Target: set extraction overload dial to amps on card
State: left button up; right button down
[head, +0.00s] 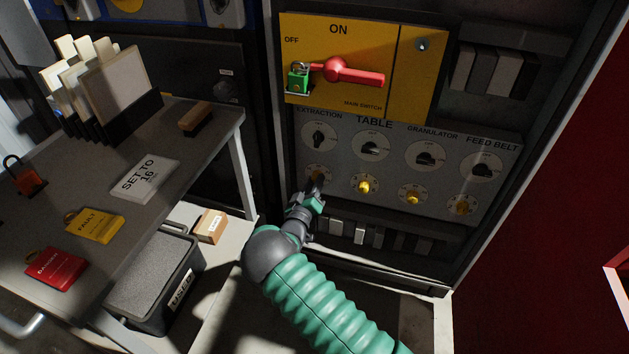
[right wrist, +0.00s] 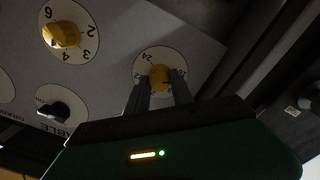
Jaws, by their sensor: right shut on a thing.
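The extraction overload dial (head: 319,173) is a yellow knob on a white disc, the leftmost in the lower row under the EXTRACTION switch (head: 319,138). My right gripper (head: 316,187) reaches it from below and partly hides it. In the right wrist view the gripper's two fingers (right wrist: 160,84) are shut on the sides of the yellow knob (right wrist: 159,73). The number 24 reads on the disc; other numbers are partly hidden, and I cannot tell where the knob points. The white card (head: 145,178) reads "SET TO 16" and lies on the grey shelf (head: 190,160). My left gripper is out of view.
The red main switch handle (head: 350,75) has a green padlock (head: 298,77) beside it. Other yellow dials (head: 366,187) sit to the right. The shelf holds a card rack (head: 105,90), a brush (head: 195,117), and red and yellow tags. A USED bin (head: 155,275) stands below.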

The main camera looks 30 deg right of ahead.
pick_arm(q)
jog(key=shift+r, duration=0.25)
pick_arm(e)
jog(key=shift+w+a+n, duration=0.1)
jog(key=shift+n, duration=0.5)
jog(key=c, duration=1.1)
grip_release()
